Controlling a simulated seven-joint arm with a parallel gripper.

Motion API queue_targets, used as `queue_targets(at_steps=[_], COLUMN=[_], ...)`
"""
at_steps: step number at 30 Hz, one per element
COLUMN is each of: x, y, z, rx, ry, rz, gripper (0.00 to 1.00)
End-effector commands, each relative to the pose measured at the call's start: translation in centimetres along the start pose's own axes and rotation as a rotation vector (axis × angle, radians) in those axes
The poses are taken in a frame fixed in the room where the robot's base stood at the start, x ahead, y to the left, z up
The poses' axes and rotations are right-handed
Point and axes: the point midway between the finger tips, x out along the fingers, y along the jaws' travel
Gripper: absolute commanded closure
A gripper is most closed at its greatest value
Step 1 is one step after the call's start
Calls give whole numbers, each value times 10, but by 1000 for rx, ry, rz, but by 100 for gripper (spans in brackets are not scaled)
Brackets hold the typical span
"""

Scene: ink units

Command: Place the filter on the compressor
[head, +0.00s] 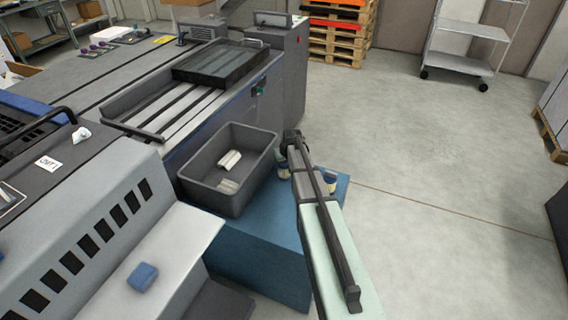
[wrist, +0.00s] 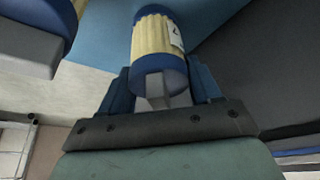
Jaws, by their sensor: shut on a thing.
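My gripper (head: 288,148) is over the right edge of the blue cabinet, beside the grey bin. In the wrist view my gripper (wrist: 163,82) is shut on the filter (wrist: 154,45), a pleated cream cylinder with blue end caps and a white label. In the head view a small cream-and-blue cylinder (head: 284,172) shows just below my gripper, partly hidden by my arm. I cannot tell if it is the held filter. Another (head: 331,181) stands to the right of my arm. I cannot tell which machine is the compressor.
The grey bin (head: 193,195) on the blue cabinet (head: 262,245) holds pale objects (head: 230,160). A large grey machine (head: 90,225) fills the left, with a blue block (head: 142,277) on its ledge. Pallets (head: 335,35) and a cart (head: 465,45) stand behind.

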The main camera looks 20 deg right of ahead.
Motion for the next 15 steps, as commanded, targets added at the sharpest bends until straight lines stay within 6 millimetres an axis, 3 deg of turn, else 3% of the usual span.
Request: queue_targets(at_steps=[5,6,13,15], x=[3,2,2,2], y=[0,0,0,0], z=[1,1,1,1], rx=[0,0,0,0], ry=[0,0,0,0], rz=[0,0,0,0], gripper=[70,33,11,11])
